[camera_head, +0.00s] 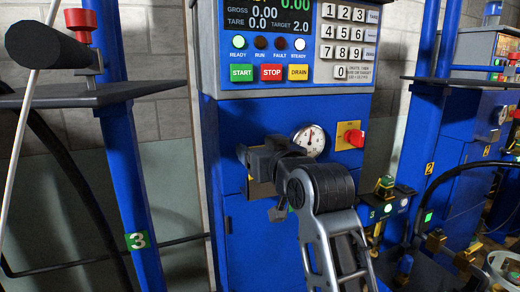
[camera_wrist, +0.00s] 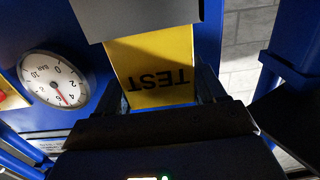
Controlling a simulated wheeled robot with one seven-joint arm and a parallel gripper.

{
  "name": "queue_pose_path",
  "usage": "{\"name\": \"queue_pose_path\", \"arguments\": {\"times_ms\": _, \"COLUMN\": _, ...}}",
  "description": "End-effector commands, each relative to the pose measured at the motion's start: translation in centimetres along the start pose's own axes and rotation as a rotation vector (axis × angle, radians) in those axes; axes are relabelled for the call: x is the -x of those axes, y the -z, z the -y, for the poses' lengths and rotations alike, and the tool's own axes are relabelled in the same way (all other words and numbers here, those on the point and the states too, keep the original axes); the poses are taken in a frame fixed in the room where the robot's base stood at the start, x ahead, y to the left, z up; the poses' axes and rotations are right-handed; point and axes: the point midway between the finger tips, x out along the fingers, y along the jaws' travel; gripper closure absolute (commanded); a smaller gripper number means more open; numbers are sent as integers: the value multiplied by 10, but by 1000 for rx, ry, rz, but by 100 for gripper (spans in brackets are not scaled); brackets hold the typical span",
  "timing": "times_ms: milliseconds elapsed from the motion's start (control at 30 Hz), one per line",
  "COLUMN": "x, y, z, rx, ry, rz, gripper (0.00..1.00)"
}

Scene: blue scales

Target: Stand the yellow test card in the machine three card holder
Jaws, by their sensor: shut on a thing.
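In the wrist view the yellow test card (camera_wrist: 152,62) shows the word TEST upside down. It lies between the two dark fingers of my gripper (camera_wrist: 163,88), which is shut on it. A plain grey plate (camera_wrist: 135,14), perhaps part of the card holder, covers the card's far end. I cannot tell whether the card is inside it or only behind it. In the head view my gripper (camera_head: 258,163) is at the blue front of machine three (camera_head: 250,245), left of the gauge. A small tan patch shows beneath it. My arm hides much of this area.
The keypad panel (camera_head: 285,45) is above. A blue post (camera_head: 130,170) marked 3 and a dark shelf (camera_head: 85,96) stand left. Machine two (camera_head: 462,150) is at right.

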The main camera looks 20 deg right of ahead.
Motion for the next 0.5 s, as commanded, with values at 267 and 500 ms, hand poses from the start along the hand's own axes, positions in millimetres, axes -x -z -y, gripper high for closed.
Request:
{"name": "queue_pose_path", "arguments": {"times_ms": 267, "x": 0, "y": 0, "z": 0, "rx": 0, "ry": 0, "rz": -1, "gripper": 26}}
{"name": "queue_pose_path", "arguments": {"times_ms": 500, "x": 0, "y": 0, "z": 0, "rx": 0, "ry": 0, "rz": -1, "gripper": 3}}
